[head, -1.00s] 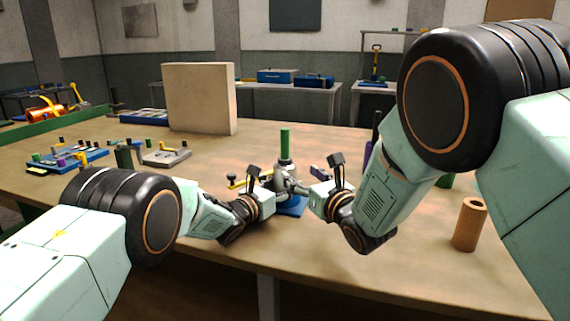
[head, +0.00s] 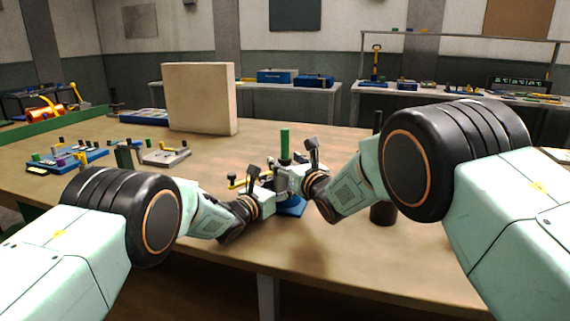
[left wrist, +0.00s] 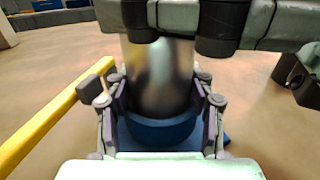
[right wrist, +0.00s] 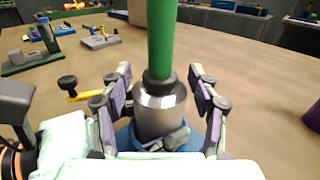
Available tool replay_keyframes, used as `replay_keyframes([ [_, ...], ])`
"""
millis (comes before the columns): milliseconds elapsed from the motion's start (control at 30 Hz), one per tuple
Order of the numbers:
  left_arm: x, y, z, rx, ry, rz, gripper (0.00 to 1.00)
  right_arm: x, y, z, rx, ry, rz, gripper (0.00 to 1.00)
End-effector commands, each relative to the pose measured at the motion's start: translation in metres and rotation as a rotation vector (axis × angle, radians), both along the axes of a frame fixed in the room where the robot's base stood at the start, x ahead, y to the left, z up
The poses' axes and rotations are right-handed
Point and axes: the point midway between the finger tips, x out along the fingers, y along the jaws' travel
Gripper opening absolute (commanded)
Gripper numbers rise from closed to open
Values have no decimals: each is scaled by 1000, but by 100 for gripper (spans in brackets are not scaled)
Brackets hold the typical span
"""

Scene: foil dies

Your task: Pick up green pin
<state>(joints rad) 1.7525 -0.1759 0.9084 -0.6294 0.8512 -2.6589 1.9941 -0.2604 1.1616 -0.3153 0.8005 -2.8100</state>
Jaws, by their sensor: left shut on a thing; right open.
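The green pin (head: 285,143) stands upright in a metal cylindrical holder on a blue base (head: 292,208). In the right wrist view the pin (right wrist: 161,42) rises from a dark collar on the metal holder (right wrist: 160,108). My right gripper (right wrist: 162,95) is open, its fingers on both sides of the holder, below the pin and apart from it. My left gripper (left wrist: 162,115) is shut on the metal holder (left wrist: 160,75), just above its blue foot (left wrist: 162,130). In the head view the grippers partly hide the holder.
A yellow-handled tool (right wrist: 85,94) lies close by on the left. A beige block (head: 198,98) stands farther back. A blue tray with pegs (head: 68,160) and a grey one (head: 165,157) sit at the left. A dark cylinder (head: 383,214) stands near my right arm.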

Motion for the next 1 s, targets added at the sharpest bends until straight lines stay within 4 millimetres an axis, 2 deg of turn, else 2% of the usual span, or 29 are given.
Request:
replay_keyframes([
  [167, 0, 0, 0, 1, 1, 0, 15, 8, 4, 0, 1, 0, 0, 61],
  [433, 0, 0, 0, 0, 0, 0, 15, 9, 5, 0, 1, 0, 0, 61],
  [1000, 0, 0, 0, 0, 0, 0, 15, 9, 5, 0, 0, 0, 0, 13],
])
